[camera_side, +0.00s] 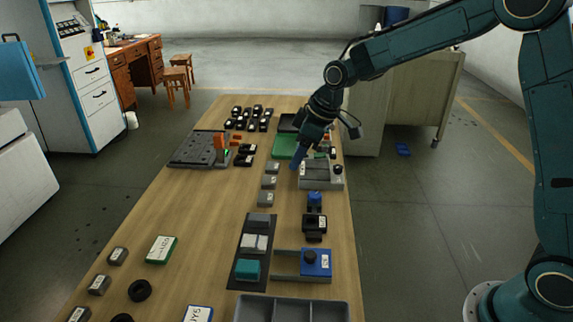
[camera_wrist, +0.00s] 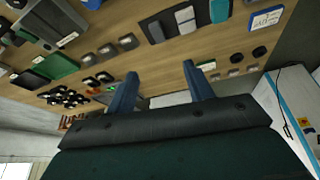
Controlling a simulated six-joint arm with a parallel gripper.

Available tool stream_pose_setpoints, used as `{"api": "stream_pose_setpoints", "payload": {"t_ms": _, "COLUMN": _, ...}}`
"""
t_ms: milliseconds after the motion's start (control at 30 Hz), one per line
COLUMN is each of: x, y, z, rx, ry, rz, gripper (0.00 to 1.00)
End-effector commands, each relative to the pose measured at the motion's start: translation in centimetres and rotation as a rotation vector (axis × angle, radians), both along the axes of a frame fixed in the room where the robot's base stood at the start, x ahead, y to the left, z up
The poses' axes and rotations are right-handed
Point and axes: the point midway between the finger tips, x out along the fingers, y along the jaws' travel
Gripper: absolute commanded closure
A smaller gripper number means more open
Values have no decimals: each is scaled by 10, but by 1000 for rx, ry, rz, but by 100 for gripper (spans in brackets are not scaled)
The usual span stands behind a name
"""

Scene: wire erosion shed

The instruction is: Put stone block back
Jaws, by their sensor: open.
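No block is clearly marked as the stone block. On a dark strip mat (camera_side: 236,277) lie a dark grey block (camera_side: 259,217), a pale grey block (camera_side: 254,243) and a teal block (camera_side: 247,269). They also show at the top of the wrist view, the pale one (camera_wrist: 185,18) in the middle. Small grey blocks (camera_side: 268,182) stand in a row farther up the table. My gripper (camera_side: 297,164) is in the air above the table near that row, beside a grey fixture. In the wrist view its blue fingers (camera_wrist: 160,70) are apart, with nothing between them.
The grey fixture (camera_side: 320,175) with a black knob stands at the table's right edge. A blue clamp-like device (camera_side: 316,262) is beside the mat. A grey divided tray (camera_side: 290,311) is at the near end. A dark perforated plate (camera_side: 197,149) lies at left. The table's left middle is clear.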

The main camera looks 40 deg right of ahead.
Motion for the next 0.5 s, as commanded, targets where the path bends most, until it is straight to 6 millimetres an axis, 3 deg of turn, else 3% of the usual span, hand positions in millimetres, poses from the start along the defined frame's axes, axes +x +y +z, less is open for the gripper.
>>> {"api": "stream_pose_setpoints", "payload": {"t_ms": 200, "x": -48, "y": -8, "z": 49, "rx": -6, "ry": -15, "rz": -90, "gripper": 48}}
{"api": "stream_pose_setpoints", "payload": {"t_ms": 500, "x": -120, "y": -18, "z": 93, "rx": -4, "ry": -33, "rz": -217, "gripper": 48}}
